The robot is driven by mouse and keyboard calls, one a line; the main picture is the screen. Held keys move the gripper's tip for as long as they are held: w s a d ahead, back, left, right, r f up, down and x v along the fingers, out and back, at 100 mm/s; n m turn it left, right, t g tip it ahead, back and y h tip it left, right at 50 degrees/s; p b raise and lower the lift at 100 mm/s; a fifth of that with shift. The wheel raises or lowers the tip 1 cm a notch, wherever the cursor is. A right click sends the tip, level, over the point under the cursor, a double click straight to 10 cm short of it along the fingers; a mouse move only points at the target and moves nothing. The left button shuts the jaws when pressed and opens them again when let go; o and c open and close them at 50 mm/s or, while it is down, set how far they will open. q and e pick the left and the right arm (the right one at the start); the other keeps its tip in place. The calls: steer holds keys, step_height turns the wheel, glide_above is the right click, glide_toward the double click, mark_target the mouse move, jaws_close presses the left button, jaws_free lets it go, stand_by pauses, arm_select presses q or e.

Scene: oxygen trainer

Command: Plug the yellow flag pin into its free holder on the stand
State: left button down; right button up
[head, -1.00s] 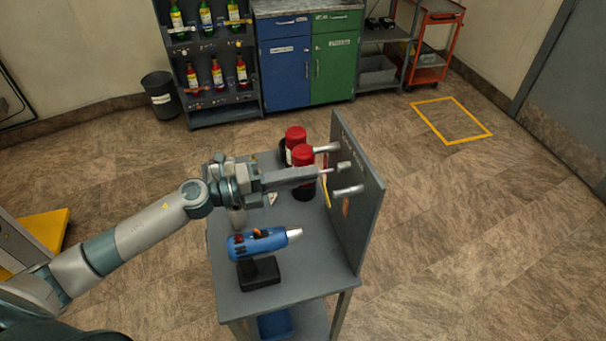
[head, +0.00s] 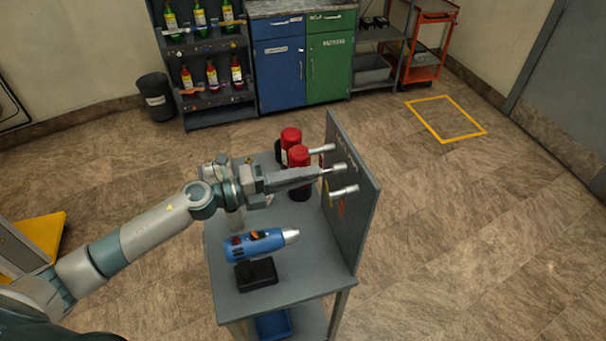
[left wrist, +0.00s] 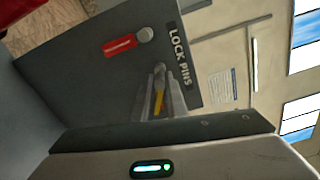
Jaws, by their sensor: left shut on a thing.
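My left gripper (head: 320,173) is shut on the yellow flag pin (left wrist: 159,102), whose yellow flag shows between the fingers in the left wrist view. The stand is a grey upright panel (head: 355,225) on the small table, and its face (left wrist: 100,78) reads "LOCK PINS" in the left wrist view. The gripper points at the middle of several silver cylinders on the panel, with its tips very near or touching it. I cannot tell whether the pin is in a holder. A red flag pin (left wrist: 120,46) sits on the panel beside the gripper. My right gripper is not in view.
A blue tool (head: 255,244) stands on a black base on the table (head: 225,290), nearer than my left gripper. Two red-topped cylinders (head: 300,157) stand behind the gripper. Floor to the right of the panel is clear.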

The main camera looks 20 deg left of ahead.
arm_select(q)
steer(key=shift+p+x, duration=0.65)
steer(key=shift+x, duration=0.6)
stand_by(0.7)
steer(key=c, duration=1.9)
jaws_free()
steer(key=shift+o, duration=1.2)
steer(key=shift+w+d, duration=0.1)
steer(key=shift+d, duration=0.1)
steer(key=shift+a, duration=0.25)
steer(key=shift+s+a+f+b, duration=0.2)
steer(key=shift+s+a+b, duration=0.25)
steer(key=shift+a+b, duration=0.1)
steer(key=b+v, duration=0.8)
steer(key=v, duration=0.7)
steer(key=shift+s+r+b, duration=0.2)
steer(key=shift+s+b, duration=0.05)
steer(key=shift+b, duration=0.05)
steer(key=shift+a, duration=0.2)
